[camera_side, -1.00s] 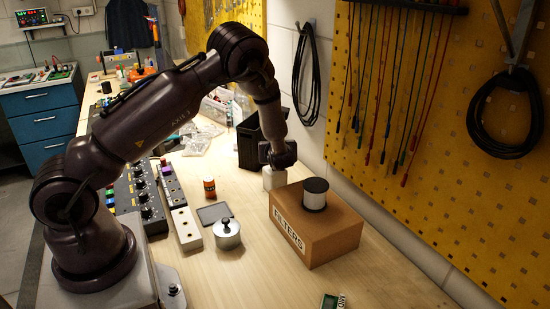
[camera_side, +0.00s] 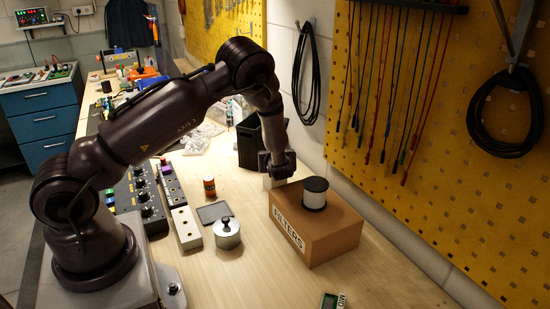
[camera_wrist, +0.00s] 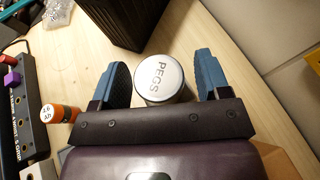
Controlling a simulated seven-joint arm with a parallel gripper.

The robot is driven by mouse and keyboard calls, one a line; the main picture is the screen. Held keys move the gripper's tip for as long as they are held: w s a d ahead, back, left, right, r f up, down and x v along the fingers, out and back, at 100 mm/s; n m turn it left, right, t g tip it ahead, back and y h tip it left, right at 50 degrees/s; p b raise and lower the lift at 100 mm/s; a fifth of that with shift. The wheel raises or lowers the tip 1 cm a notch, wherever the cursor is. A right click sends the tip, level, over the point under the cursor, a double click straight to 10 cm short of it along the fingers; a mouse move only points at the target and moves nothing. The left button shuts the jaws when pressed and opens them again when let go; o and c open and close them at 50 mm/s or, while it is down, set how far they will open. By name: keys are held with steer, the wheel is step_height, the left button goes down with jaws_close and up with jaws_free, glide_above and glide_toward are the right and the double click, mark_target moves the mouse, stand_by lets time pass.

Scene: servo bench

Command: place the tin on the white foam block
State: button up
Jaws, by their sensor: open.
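The tin, a pale round can with "PEGS" on its lid, stands between the fingers in the wrist view (camera_wrist: 160,72). In the side view a small white shape, apparently the tin (camera_side: 268,182), shows beside the cardboard box, mostly hidden by my gripper (camera_side: 277,174). My gripper is open, with one blue-padded finger on each side of the tin in the wrist view (camera_wrist: 164,82) and gaps visible. A long white block with dark holes (camera_side: 187,229) lies left of the metal pot; I cannot tell whether it is the foam block.
A cardboard box labelled "FILTERS" (camera_side: 335,228) carries a black-and-white spool (camera_side: 315,194), close right of my gripper. A dark bin (camera_side: 248,145) stands just behind. Front bench is mostly clear.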

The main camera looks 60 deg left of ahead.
steer(key=v, duration=1.2)
steer(key=shift+s+r, duration=0.1)
steer(key=shift+r, duration=0.2)
steer(key=s+d+r+n+g+h, duration=0.35)
steer(key=s+r+n, duration=0.65)
steer(key=r+n, duration=0.35)
steer(key=s+d+r+n+t+h, duration=0.4)
steer(key=s+d+r+n+h, duration=0.3)
steer(key=s+d+n+h, duration=0.2)
steer(key=shift+s+d+r, duration=0.4)
steer(key=shift+s+d, duration=0.4)
steer(key=shift+d, duration=0.35)
